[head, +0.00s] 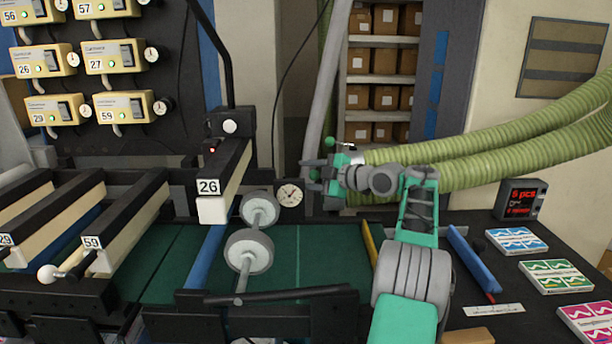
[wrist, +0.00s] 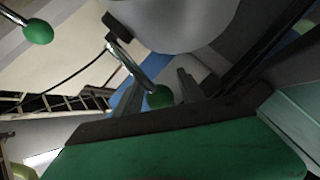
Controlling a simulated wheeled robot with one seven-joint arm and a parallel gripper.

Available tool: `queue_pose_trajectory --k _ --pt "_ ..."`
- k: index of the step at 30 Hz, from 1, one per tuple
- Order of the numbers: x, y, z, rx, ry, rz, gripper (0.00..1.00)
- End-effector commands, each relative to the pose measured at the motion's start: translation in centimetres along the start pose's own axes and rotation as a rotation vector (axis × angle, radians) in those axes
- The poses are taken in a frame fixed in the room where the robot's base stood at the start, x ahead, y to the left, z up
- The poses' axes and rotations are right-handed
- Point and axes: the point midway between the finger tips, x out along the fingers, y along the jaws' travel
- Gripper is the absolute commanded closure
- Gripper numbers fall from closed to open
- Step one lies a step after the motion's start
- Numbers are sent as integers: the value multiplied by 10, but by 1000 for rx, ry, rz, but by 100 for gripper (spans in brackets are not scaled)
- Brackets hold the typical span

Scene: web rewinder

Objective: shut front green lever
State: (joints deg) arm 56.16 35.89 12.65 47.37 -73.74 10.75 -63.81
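Two green ball-ended levers on metal rods show. One green knob (head: 314,174) lies at my gripper's fingers in the head view, and a knob also shows between the fingers in the wrist view (wrist: 158,97). The other green knob (head: 329,141) is just above my gripper; a second knob shows at the upper left of the wrist view (wrist: 38,32). My gripper (head: 308,175) points left, its two fingers apart around the lower knob. I cannot tell whether they touch it. The lever bases are mostly hidden behind my arm.
A black arm with a white end marked 26 (head: 211,208) and grey rollers (head: 249,251) stand left of my gripper. A round dial (head: 290,193) is close by. Thick green hoses (head: 520,125) run behind my arm. Packs and a blue bar (head: 472,262) lie on the right table.

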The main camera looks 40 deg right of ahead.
Motion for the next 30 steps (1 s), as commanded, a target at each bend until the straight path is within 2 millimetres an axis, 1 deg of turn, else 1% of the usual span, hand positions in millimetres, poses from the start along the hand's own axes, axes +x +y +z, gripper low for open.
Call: queue_pose_trajectory --k 7,9,11,18,21,24,30 --pt "1 -1 0 1 0 -1 50" --pt "-2 -1 1 1 -1 0 50" --pt "-8 -2 2 0 -2 0 50" --pt "-57 -2 2 0 -3 2 50" --pt "-71 -1 1 -1 -2 1 50" --pt "-76 -1 0 1 1 -1 50" --pt "-77 0 0 1 1 -1 50"
